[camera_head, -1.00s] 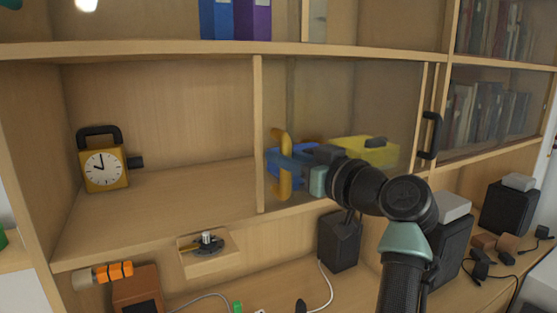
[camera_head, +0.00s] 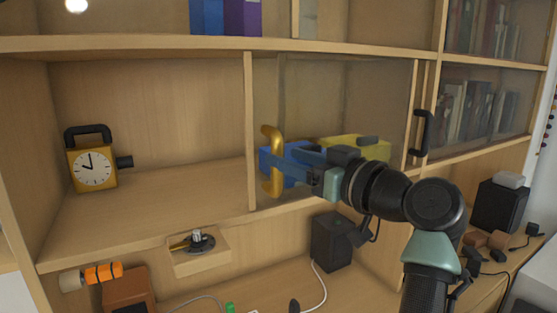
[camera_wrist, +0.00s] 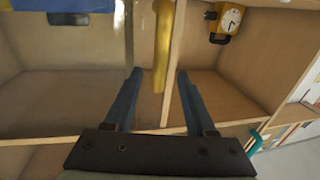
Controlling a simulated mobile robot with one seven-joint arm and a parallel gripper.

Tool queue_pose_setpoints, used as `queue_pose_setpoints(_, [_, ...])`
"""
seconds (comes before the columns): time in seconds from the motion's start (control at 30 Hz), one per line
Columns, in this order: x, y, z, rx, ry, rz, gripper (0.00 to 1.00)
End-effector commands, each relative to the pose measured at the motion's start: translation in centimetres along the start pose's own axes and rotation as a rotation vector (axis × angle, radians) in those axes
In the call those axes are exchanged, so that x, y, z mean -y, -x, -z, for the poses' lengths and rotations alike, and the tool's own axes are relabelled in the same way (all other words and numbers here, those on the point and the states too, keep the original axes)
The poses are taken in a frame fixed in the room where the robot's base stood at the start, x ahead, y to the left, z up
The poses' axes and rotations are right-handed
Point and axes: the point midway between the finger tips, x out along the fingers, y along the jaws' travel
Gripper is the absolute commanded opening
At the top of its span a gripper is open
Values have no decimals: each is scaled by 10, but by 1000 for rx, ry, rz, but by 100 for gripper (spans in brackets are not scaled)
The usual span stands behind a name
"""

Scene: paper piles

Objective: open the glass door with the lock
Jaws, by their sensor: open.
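A glass door (camera_head: 345,105) with an upright yellow handle (camera_head: 272,160) covers the middle shelf bay and looks closed. The handle also shows in the wrist view (camera_wrist: 162,45). My gripper (camera_head: 283,163) is at the handle. In the wrist view my open gripper (camera_wrist: 159,78) has one blue finger on each side of the handle's end; I cannot tell whether either touches it. I cannot make out a lock on this door. A yellow padlock-shaped clock (camera_head: 93,167) with a black shackle-like top stands in the open bay to the left, and in the wrist view (camera_wrist: 230,18).
A blue object and a yellow box (camera_head: 365,148) lie behind the glass. Another glass door with a black handle (camera_head: 422,133) is to the right. A small wooden tray (camera_head: 200,262) and a dark speaker (camera_head: 332,240) are below. The open left bay is mostly clear.

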Motion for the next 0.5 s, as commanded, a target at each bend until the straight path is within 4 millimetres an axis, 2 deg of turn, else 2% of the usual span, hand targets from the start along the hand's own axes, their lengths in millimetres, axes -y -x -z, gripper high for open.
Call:
queue_pose_setpoints(0.03, [-1, 14, -4, -1, 2, -5, 56])
queue_pose_setpoints(0.2, [-1, 51, -3, -1, 2, -5, 56])
queue_pose_setpoints(0.33, [0, 72, -2, 0, 1, -3, 56])
queue_pose_setpoints(0.5, [0, 87, -1, 1, 0, -1, 56])
